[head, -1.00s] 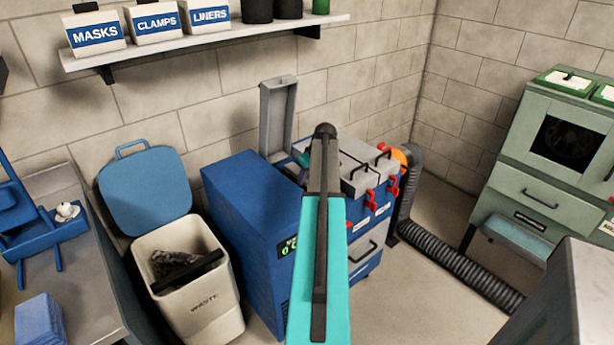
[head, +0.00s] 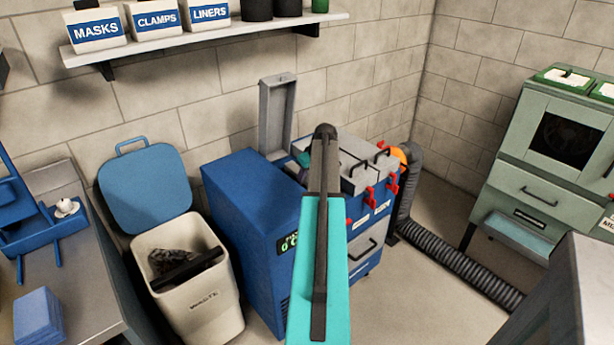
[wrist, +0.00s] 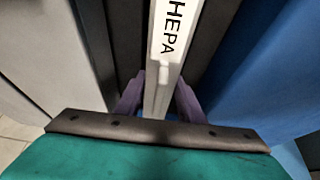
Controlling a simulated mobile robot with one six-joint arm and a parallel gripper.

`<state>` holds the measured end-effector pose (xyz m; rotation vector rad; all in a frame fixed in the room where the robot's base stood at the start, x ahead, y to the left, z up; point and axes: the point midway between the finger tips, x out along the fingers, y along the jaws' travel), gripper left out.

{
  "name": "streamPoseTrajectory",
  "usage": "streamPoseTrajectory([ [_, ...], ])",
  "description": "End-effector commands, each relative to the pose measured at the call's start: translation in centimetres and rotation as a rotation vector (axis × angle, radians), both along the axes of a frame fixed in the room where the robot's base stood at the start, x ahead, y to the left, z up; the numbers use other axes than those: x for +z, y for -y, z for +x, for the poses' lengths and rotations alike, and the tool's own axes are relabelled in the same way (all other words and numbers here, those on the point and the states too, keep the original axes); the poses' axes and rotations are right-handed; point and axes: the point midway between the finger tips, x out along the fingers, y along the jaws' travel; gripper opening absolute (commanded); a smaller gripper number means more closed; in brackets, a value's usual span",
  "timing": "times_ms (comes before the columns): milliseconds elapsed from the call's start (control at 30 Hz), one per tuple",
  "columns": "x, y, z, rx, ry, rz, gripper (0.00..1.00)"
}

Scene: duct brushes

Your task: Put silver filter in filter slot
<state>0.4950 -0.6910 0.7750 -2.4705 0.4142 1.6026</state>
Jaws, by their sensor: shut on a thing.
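My gripper (wrist: 160,95) shows in the wrist view, its two purple fingers shut on the sides of a pale silver-grey filter (wrist: 166,55) lettered HEPA. The filter is seen edge-on and runs away from me between dark walls, with a blue panel on the right. I cannot tell how deep it sits or whether it touches the walls. In the head view my arm reaches over the blue filter machine (head: 245,200). A narrow grey lid (head: 277,112) stands open at its back. My arm hides most of the filter and the slot opening there.
Grey covers with black handles (head: 360,165) and red latches (head: 371,195) lie right of my arm. A waste bin (head: 205,305) stands left of the machine. A ribbed hose (head: 450,265) runs right along the floor. A shelf (head: 200,45) hangs above.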

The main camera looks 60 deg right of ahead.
Motion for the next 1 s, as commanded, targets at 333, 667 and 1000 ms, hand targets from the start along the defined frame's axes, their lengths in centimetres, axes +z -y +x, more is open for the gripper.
streamPoseTrajectory([
  [333,-2.3,-0.7,-0.4,0.011,-0.029,0.017,0.57],
  [667,-2.4,-0.8,-0.3,0.014,-0.030,0.018,0.57],
  [1000,-0.5,-0.9,-0.2,0.015,-0.029,0.019,0.57],
])
